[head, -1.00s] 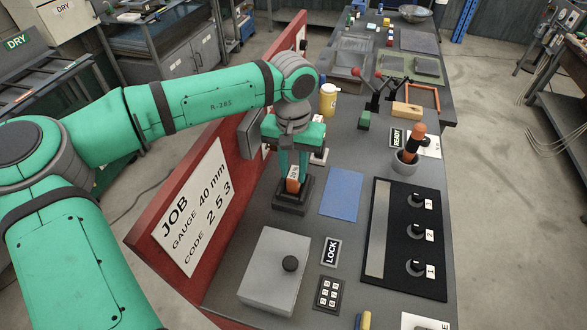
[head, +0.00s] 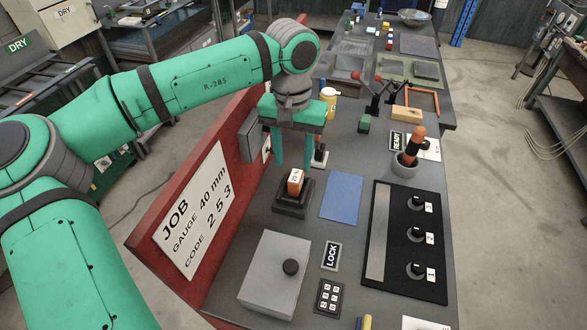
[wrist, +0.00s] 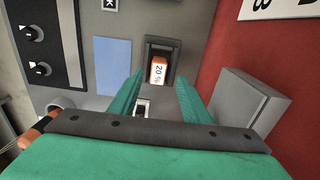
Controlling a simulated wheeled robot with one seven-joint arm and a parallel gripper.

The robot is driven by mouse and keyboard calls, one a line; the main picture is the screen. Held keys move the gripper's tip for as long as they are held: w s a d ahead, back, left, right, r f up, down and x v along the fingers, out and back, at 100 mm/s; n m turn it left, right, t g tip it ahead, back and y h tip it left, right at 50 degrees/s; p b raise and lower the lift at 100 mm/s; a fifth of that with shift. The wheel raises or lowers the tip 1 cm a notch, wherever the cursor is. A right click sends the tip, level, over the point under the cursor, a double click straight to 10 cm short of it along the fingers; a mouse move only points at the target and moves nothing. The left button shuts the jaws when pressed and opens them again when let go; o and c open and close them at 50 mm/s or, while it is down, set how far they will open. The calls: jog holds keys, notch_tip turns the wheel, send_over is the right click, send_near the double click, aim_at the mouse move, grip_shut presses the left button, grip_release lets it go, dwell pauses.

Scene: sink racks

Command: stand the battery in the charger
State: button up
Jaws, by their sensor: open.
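The orange battery (head: 295,182) with a white label stands upright in the dark charger (head: 291,208) on the bench. In the wrist view the battery (wrist: 158,72) shows its label reading 20 %, with the charger (wrist: 162,43) around it. My gripper (head: 293,160) is open, its two green fingers spread wide. It is above and behind the battery, apart from it. In the wrist view the gripper (wrist: 158,88) has nothing between its fingers.
A blue mat (head: 342,197) lies right of the charger. A grey box with a knob (head: 273,272) is in front. The red board (head: 180,210) rises on the left. A white-and-dark item (head: 320,155) stands behind the charger. A grey cup (head: 405,165) holds an orange-handled item.

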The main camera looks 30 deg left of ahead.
notch_tip(320, 180, up, 6)
jog(key=shift+w+f, duration=0.1)
jog(key=shift+w, duration=0.1)
dwell(0.5)
